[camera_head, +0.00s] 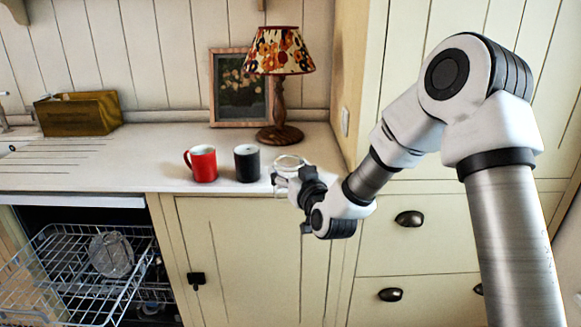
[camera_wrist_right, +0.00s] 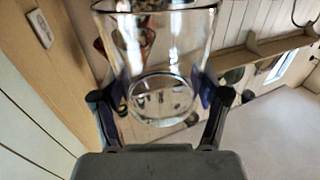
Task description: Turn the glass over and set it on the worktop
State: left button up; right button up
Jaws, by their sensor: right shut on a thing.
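My right gripper (camera_head: 284,180) is shut on a clear glass (camera_head: 290,162) at the front edge of the worktop (camera_head: 110,180), right of the black mug. In the right wrist view, the glass (camera_wrist_right: 155,55) sits between the two fingers of the gripper (camera_wrist_right: 163,95), with one dark pad on each side. A round ring shows at its lower end there, and its wider end is at the top of the picture. I cannot tell whether the glass touches the worktop. My left gripper is not in view.
A red mug (camera_head: 203,163) and a black mug (camera_head: 247,163) stand on the worktop. A lamp (camera_head: 280,90), a framed picture (camera_head: 240,88) and a wooden box (camera_head: 78,113) stand behind.

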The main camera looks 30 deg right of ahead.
jog(key=s+a+r, duration=0.4)
jog(key=s+a, duration=0.2)
jog(key=s, duration=0.5)
jog(key=n+p, duration=0.1)
jog(key=n, duration=0.5)
jog(key=shift+n, duration=0.4)
jog(key=n, duration=0.7)
jog(key=shift+p, duration=0.35)
